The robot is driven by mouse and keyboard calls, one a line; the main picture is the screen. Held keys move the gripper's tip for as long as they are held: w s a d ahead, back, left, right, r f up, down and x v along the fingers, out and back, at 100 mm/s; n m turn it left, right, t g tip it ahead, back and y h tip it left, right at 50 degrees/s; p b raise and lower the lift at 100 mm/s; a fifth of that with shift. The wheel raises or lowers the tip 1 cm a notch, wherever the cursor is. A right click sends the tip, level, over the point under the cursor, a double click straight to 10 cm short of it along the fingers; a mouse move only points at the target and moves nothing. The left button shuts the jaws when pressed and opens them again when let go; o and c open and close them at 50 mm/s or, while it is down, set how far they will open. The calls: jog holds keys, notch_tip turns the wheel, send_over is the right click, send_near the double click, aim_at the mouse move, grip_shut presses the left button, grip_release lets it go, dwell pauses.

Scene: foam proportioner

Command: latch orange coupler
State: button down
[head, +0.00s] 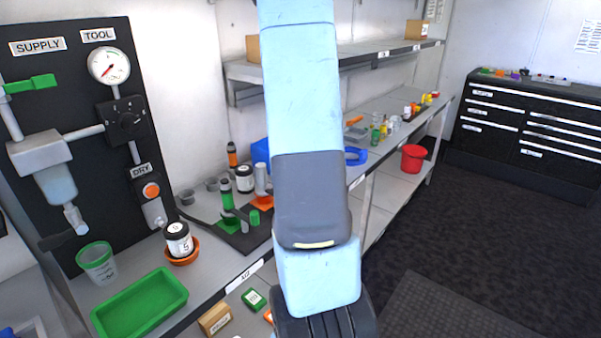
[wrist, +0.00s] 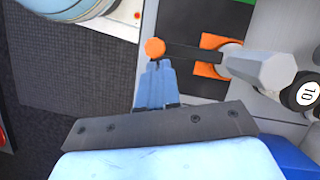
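The orange coupler (wrist: 207,69) shows in the wrist view as an orange base under a grey cylinder (wrist: 262,70). A dark lever arm (wrist: 190,52) runs left from it to an orange knob (wrist: 154,48). My gripper (wrist: 157,64) has its two light blue fingers side by side, with no clear gap between them. The fingertips are right at the lower edge of the knob; I cannot tell whether they touch it. In the head view the orange coupler (head: 262,201) is partly hidden behind my arm, and my gripper is hidden.
A green coupler (head: 228,213) stands left of the orange one on the black mat. A labelled jar (head: 179,240) and a green tray (head: 140,304) are at left. A blue object (wrist: 285,155) lies near my gripper.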

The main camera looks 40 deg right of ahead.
dwell(0.3)
jog(key=w+d+r, duration=0.4)
jog(key=d+r, duration=0.2)
jog(key=r, duration=0.3)
jog(key=shift+d, duration=0.25)
dwell(0.5)
